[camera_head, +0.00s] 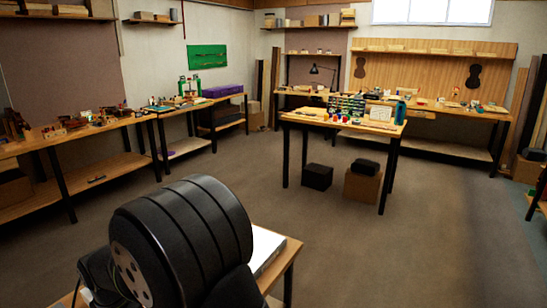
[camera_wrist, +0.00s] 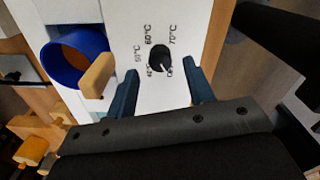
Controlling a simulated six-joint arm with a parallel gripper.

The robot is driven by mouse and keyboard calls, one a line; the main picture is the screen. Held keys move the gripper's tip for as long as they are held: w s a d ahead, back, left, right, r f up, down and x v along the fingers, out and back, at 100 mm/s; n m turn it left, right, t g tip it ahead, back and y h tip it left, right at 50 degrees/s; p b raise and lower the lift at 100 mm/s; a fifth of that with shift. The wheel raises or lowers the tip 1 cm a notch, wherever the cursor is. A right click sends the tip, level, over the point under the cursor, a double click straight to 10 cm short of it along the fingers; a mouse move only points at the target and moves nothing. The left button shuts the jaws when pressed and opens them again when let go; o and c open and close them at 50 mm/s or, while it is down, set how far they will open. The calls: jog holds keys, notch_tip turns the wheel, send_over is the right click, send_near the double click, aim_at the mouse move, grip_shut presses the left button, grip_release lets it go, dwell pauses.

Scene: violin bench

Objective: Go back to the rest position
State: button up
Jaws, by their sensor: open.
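My gripper (camera_wrist: 162,76) is open in the wrist view, its two dark blue fingers spread apart with nothing between them that I can see held. Just beyond the fingertips is a black dial knob (camera_wrist: 160,58) on a white panel (camera_wrist: 190,25). The panel is marked with temperatures such as 60°C and 70°C. I cannot tell whether a finger touches the knob or panel. In the head view my gripper is not visible; my own large black arm part fills the lower left front.
In the wrist view, a blue round rim (camera_wrist: 52,65) and a wooden handle-like piece (camera_wrist: 97,76) lie close left of the fingers. Wooden pieces (camera_wrist: 32,150) sit at lower left. In the head view, a central table (camera_head: 300,118) stands beyond open floor (camera_head: 310,240); a workbench (camera_head: 100,128) lines the left wall.

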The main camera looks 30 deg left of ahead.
jog(key=shift+f, duration=1.45)
jog(key=shift+r, duration=0.1)
notch_tip(320, 180, up, 17)
notch_tip(320, 180, down, 17)
jog(key=shift+f, duration=0.2)
jog(key=m, duration=0.4)
jog(key=shift+r, duration=0.15)
jog(key=m, duration=0.9)
jog(key=shift+m, duration=2.3)
